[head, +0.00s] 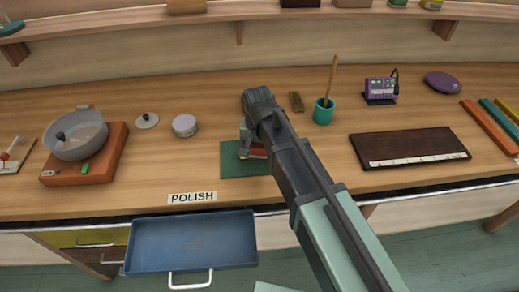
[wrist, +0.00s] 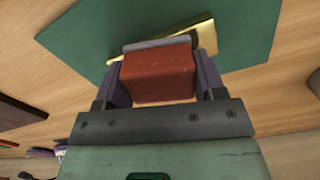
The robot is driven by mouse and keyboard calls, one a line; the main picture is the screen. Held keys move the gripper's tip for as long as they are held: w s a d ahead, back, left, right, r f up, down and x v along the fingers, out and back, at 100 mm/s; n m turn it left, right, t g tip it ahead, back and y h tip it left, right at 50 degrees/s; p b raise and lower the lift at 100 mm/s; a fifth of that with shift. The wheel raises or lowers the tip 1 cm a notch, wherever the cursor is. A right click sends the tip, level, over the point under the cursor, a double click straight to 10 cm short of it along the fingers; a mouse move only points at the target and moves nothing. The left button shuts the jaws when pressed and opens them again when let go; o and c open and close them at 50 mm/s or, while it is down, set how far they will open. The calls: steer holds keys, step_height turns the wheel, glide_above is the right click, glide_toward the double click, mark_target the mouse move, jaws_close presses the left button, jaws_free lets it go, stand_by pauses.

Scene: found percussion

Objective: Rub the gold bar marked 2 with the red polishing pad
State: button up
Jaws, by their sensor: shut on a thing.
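My gripper (head: 251,150) is over the green mat (head: 231,163), its fingers shut on the red polishing pad (wrist: 158,80). The pad is a red block with a grey layer on its far side. A gold bar (wrist: 203,36) lies slantwise on the mat in the wrist view, partly hidden behind the pad and fingers. The pad is right at the bar; I cannot tell whether they touch. In the head view my arm hides that bar. Another gold-brown bar (head: 297,102) lies on the bench behind my arm. No number is readable on either bar.
A POLISH label (head: 192,198) is on the bench's front edge, above an open blue drawer (head: 192,243). A pot on an orange base (head: 85,160) stands left. A teal cup with a stick (head: 324,112) and a dark board (head: 408,147) are right.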

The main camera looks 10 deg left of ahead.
steer(key=shift+w+a, duration=0.2)
steer(key=shift+w, duration=0.35)
steer(key=shift+w+a, duration=0.15)
steer(key=shift+w, duration=0.35)
step_height(320, 180, up, 6)
steer(key=p, duration=0.6)
step_height(320, 180, up, 3)
steer(key=p, duration=0.3)
steer(key=shift+r, duration=0.2)
steer(key=shift+f, duration=0.15)
steer(key=shift+s+d, duration=0.1)
